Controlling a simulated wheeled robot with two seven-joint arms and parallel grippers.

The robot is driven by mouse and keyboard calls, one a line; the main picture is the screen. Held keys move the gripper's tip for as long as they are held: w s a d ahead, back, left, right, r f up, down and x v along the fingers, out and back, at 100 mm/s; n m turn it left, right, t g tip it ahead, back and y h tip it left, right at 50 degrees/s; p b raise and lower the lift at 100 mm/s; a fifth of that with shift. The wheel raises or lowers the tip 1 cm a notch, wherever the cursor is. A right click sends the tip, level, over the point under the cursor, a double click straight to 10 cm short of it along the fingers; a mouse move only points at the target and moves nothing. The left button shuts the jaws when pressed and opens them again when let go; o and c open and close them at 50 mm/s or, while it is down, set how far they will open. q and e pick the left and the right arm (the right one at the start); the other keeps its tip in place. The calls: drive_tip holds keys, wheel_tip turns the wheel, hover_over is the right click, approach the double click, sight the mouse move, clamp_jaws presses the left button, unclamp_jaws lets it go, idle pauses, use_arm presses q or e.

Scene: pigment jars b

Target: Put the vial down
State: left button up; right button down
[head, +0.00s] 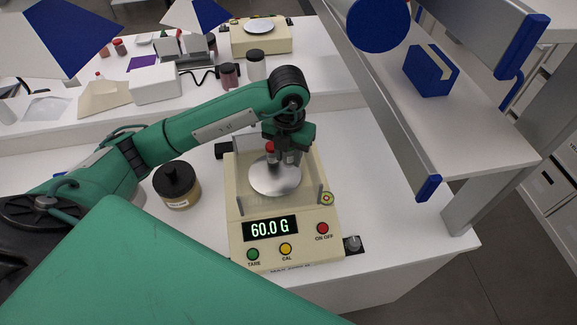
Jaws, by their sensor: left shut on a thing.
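My left gripper (281,155) points down over the round metal pan (274,180) of a cream balance (238,228). It is shut on a small vial with a red cap (270,147). The fingers hide most of the vial, and I cannot tell whether its base touches the pan. The balance display (270,228) reads 60.0 G. My right gripper is not in view.
A jar with a black lid (177,187) stands left of the balance. A shelf (460,120) with a blue holder (430,70) rises on the right. Behind are dark-lidded jars (256,65), a white box (154,84) and another balance (262,38).

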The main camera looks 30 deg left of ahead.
sight(289, 179)
use_arm(q)
wheel_tip(289, 179, down, 2)
wheel_tip(289, 179, down, 5)
drive_tip(key=shift+r+p, duration=0.2)
drive_tip(key=shift+p, duration=0.7)
drive_tip(key=shift+f, duration=0.2)
drive_tip(key=o, duration=1)
drive_tip(key=shift+r, duration=0.1)
